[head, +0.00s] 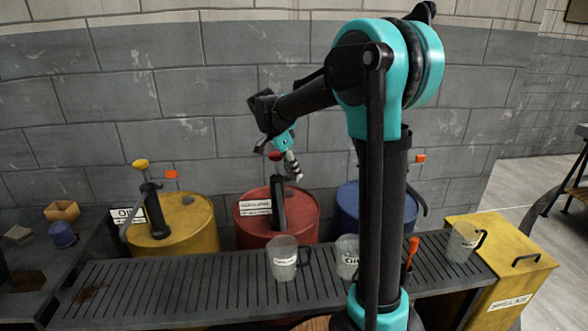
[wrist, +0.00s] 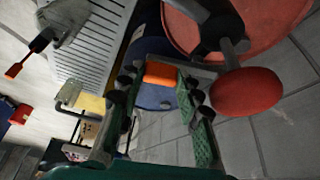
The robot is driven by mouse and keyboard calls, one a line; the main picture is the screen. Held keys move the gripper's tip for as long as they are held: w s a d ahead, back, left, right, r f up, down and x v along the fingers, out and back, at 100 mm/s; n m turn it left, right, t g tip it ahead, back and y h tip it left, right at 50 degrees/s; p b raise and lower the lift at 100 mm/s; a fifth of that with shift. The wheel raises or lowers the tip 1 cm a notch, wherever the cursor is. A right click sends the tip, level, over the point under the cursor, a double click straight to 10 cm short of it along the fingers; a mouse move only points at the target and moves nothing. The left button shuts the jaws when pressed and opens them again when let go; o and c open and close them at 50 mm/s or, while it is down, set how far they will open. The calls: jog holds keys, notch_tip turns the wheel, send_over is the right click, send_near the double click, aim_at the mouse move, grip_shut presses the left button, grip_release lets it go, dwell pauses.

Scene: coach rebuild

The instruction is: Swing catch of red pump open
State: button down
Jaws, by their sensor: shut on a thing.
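The red drum (head: 245,223) stands behind the slatted bench, with a black pump (head: 279,205) upright on its top. The pump's red knob (head: 275,156) also shows large in the wrist view (wrist: 245,92), just right of my fingers. My gripper (head: 292,168) is above the red drum, to the right of the knob. In the wrist view my gripper (wrist: 160,80) has the orange catch (wrist: 160,74) between its fingertips and is shut on it. In the head view the catch is hidden by my gripper. Part of the pump's dark arm shows beside the catch.
A yellow drum (head: 190,222) and a blue drum (head: 348,205) flank the red one, each with a pump and an orange catch. Clear jugs (head: 284,260) stand on the slatted bench (head: 190,285). A yellow spill-kit box (head: 515,262) is at the right.

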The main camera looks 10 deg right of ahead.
jog(key=c, duration=1)
grip_release()
jog(key=shift+c, duration=0.2)
